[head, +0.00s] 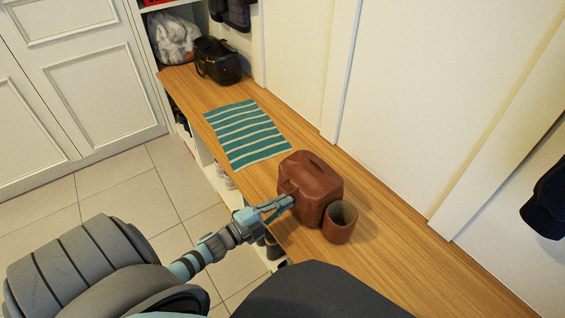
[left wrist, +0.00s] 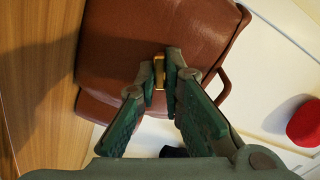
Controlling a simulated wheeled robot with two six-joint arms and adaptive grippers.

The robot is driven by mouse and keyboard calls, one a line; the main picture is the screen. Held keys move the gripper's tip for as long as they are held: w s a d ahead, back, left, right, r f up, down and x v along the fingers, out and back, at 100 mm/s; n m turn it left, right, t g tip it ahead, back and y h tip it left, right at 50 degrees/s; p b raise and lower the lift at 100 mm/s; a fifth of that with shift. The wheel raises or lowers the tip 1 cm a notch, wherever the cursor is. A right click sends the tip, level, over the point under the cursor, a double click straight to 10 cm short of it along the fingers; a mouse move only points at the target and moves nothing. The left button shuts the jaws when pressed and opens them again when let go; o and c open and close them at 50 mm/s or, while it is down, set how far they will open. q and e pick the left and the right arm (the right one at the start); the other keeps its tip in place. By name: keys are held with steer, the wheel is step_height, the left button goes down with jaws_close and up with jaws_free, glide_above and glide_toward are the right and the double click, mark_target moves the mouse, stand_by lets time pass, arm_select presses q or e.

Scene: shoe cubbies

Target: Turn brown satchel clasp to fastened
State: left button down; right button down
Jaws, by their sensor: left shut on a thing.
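The brown satchel (head: 312,180) stands on the wooden bench, and its brown side fills the upper part of the left wrist view (left wrist: 150,38). Its small brass-coloured clasp (left wrist: 159,70) shows in the left wrist view, at the fingertips. My left gripper (head: 284,203) reaches the satchel's front from the left. In the left wrist view, my left gripper (left wrist: 162,75) is shut on the clasp, with its fingertips on either side of it. The fingers hide part of the clasp, so I cannot tell its exact turn. My right gripper is in neither view.
A brown cup (head: 340,222) stands just right of the satchel on the wooden bench (head: 400,262). A teal striped mat (head: 246,133) lies behind the satchel. A black bag (head: 218,62) and a pale sack (head: 173,40) are at the far end. Shoes sit in cubbies below.

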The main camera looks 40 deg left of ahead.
arm_select(q)
steer(key=m, duration=0.3)
steer(key=shift+f+m, duration=0.1)
steer(key=shift+m, duration=0.8)
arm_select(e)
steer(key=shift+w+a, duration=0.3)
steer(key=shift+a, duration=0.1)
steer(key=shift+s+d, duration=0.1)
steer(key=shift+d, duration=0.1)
arm_select(q)
steer(key=c, duration=1.7)
jaws_free()
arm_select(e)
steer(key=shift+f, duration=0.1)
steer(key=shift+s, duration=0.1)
arm_select(q)
steer(key=v, duration=1.2)
